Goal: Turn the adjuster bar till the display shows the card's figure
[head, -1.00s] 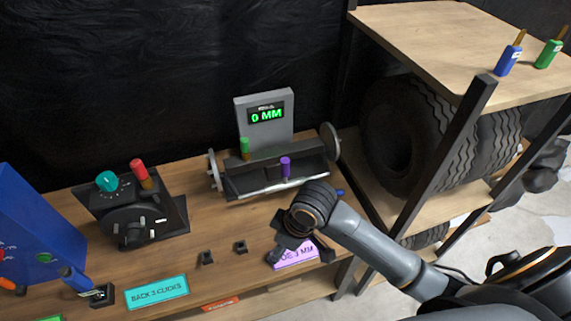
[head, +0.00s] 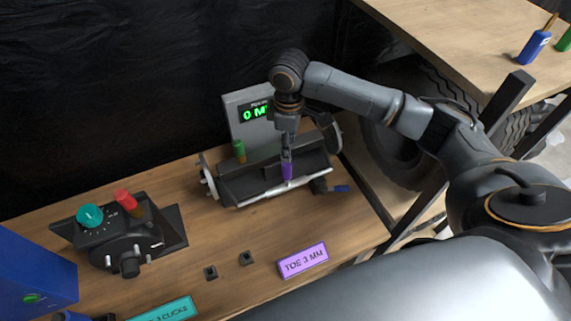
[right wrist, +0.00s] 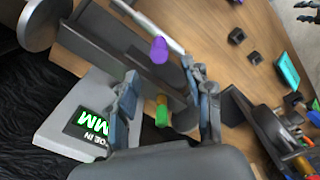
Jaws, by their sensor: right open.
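The toe rig (head: 232,190) stands on the bench with a pale bar (head: 258,196) along its front. I cannot tell which part is the adjuster bar. The display (head: 250,113) reads 0 MM, its right end hidden by my arm; it shows sideways in the right wrist view (right wrist: 90,128). The purple card (head: 303,261) reads TOE 3 MM. My right gripper (head: 287,150) is open just above the purple handle, which shows beyond the fingertips in the wrist view (right wrist: 159,50). My left gripper is out of view.
A black unit with a teal knob (head: 90,215) and red handle stands at the left. Two small black blocks (head: 246,258) sit on the bench. A small blue-handled part (head: 341,188) is at the rig's right.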

